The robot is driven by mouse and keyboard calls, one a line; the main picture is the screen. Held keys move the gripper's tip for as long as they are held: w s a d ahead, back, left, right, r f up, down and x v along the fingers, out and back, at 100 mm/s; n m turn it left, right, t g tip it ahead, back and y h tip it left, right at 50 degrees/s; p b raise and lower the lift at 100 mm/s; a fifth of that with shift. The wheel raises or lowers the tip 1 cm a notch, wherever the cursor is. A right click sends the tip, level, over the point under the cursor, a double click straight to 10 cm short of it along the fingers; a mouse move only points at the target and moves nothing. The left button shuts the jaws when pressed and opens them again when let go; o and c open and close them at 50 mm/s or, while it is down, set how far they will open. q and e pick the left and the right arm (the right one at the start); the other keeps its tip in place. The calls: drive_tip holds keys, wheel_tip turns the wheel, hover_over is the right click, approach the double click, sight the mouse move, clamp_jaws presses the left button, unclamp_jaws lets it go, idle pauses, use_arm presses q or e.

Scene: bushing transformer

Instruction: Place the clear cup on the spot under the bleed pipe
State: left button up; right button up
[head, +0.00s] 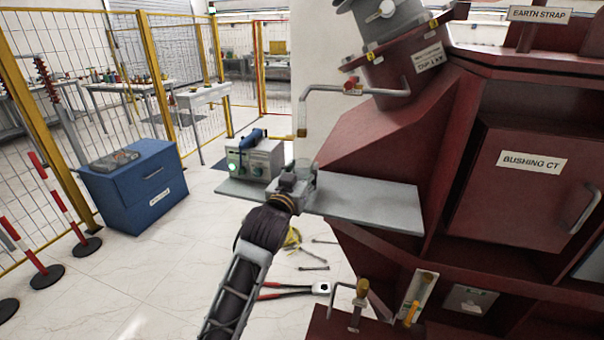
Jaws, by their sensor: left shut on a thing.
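My left gripper (299,186) reaches in from the bottom and is shut on the clear cup (305,165). The cup is see-through and only its upper part shows behind the gripper. It appears at the outer part of the grey shelf (380,204); I cannot tell whether it touches the shelf. The thin grey bleed pipe (338,89) comes from the red transformer, bends down, and its open end shows above the cup in the picture. The spot under the pipe is not visible. My right gripper is not in view.
A grey test box (252,160) with a green light and a blue-handled item on top stands left of the cup. The shelf's right part is bare. The red transformer body (400,140) rises behind the shelf. Tools (295,290) lie on the floor below.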

use_arm(q)
drive_tip(key=shift+f, duration=0.1)
drive_tip(key=o, duration=1)
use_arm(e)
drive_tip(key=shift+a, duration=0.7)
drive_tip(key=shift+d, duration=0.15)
use_arm(q)
drive_tip(key=shift+r, duration=0.2)
drive_tip(key=shift+s+a+f, duration=0.1)
drive_tip(key=shift+s+f, duration=0.05)
drive_tip(key=shift+s, duration=0.2)
drive_tip(key=b+v, duration=0.1)
drive_tip(key=v, duration=1)
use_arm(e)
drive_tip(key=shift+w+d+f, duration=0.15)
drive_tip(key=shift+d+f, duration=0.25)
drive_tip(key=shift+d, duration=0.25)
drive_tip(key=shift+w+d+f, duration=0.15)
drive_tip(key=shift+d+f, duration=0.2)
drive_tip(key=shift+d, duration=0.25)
